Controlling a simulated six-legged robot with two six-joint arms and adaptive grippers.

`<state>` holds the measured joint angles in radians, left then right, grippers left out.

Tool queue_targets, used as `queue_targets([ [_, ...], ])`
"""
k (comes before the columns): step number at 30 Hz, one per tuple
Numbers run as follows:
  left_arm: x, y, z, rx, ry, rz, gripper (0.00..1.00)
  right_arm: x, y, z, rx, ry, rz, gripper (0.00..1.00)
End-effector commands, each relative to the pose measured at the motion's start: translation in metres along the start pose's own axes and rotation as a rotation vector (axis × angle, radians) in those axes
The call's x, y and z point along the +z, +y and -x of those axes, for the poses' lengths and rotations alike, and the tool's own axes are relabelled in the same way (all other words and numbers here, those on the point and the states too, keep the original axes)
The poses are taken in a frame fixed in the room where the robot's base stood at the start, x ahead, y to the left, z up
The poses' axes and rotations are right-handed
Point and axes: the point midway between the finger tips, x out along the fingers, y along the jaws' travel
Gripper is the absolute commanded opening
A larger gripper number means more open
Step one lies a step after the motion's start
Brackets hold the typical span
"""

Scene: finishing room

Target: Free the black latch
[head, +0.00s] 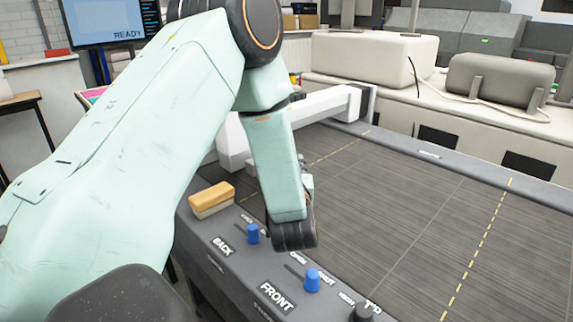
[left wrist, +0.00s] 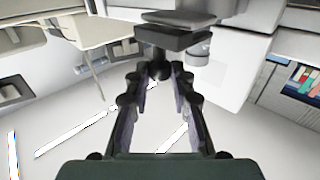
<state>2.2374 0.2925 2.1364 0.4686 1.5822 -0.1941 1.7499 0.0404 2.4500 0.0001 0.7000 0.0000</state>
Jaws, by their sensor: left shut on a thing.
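My left gripper (left wrist: 161,78) points at a dark, upside-down-looking fitting in the left wrist view. Its two dark fingers close in at the tips around the end of a black latch (left wrist: 160,63). The latch hangs as a short stem beneath dark plates (left wrist: 175,38). In the head view my left arm bends down over the table's edge, and its forearm hides the fingertips and the latch. My right gripper is not in view.
A white beam (head: 325,103) spans the flat grey table (head: 400,195) beyond my wrist. Near the front edge stand a blue knob (head: 253,234), a second blue knob (head: 312,281) and a wooden-topped block (head: 211,196). The table's right side is clear.

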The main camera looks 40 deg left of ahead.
Motion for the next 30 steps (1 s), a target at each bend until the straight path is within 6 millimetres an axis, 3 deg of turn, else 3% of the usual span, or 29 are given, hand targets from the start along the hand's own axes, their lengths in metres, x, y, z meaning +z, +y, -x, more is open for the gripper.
queue_targets([
  [10, 0.0010, 0.0042, 0.0031, 0.015, -0.003, -0.003, 0.00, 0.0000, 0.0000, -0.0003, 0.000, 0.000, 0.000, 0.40],
  [11, 0.0011, 0.0043, 0.0031, 0.015, -0.004, -0.003, 0.26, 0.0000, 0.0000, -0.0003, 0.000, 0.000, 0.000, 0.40],
  [18, 0.0007, 0.0037, 0.0027, 0.012, -0.003, -0.003, 0.45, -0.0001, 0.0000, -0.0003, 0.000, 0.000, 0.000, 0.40],
  [26, 0.0003, 0.0033, 0.0027, 0.010, -0.001, -0.002, 0.45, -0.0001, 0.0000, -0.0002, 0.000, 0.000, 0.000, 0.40],
  [30, 0.0007, 0.0041, 0.0120, 0.013, -0.003, -0.004, 0.45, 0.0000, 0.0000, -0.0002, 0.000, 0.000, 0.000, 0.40],
])
